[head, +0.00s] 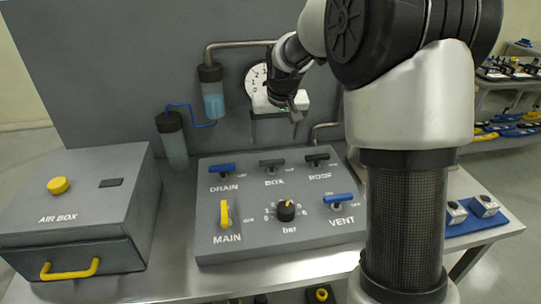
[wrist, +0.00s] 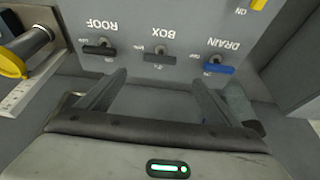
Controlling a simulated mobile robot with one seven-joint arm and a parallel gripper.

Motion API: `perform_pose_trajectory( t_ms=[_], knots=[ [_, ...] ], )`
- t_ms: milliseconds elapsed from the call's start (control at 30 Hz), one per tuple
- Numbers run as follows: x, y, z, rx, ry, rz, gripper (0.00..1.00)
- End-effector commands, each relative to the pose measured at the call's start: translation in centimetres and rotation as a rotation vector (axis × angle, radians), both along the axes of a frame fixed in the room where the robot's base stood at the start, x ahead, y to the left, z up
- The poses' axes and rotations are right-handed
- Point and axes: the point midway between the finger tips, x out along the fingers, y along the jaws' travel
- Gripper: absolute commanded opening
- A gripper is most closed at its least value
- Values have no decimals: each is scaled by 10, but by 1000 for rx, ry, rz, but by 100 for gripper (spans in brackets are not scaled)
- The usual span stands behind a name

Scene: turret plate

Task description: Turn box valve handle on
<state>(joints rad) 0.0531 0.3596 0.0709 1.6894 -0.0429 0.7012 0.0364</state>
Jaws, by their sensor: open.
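The box valve handle (head: 271,163) is a dark grey bar lying crosswise, in the middle of the panel's back row above the BOX label. It also shows in the wrist view (wrist: 158,60), where the labels are upside down. My gripper (head: 294,112) hangs above and behind the panel in the head view, apart from the handle. In the wrist view my gripper (wrist: 157,92) is open and empty; the box handle lies beyond the gap between its fingers. The small lettering beside the handle is too small to read surely.
The drain handle (head: 222,168) and roof handle (head: 317,157) flank the box handle closely. The yellow main handle (head: 225,213), a knob (head: 286,210) and the blue vent handle (head: 338,199) sit in front. A grey air box (head: 80,215) stands left; a gauge (head: 258,78) and pipes are behind.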

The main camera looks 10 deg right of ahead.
Motion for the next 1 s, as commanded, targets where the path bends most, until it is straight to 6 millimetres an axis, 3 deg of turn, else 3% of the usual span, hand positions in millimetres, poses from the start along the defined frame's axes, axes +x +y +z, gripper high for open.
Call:
perform_pose_trajectory(
  t_ms=[200, 500, 700, 1000],
  knots=[
    [18, 0, -47, 0, 4, 1, 85],
    [41, 0, -100, 0, 2, 1, 85],
    [48, 0, -117, 0, 1, 0, 85],
    [49, 0, -120, 0, -1, 1, 85]
  ],
)
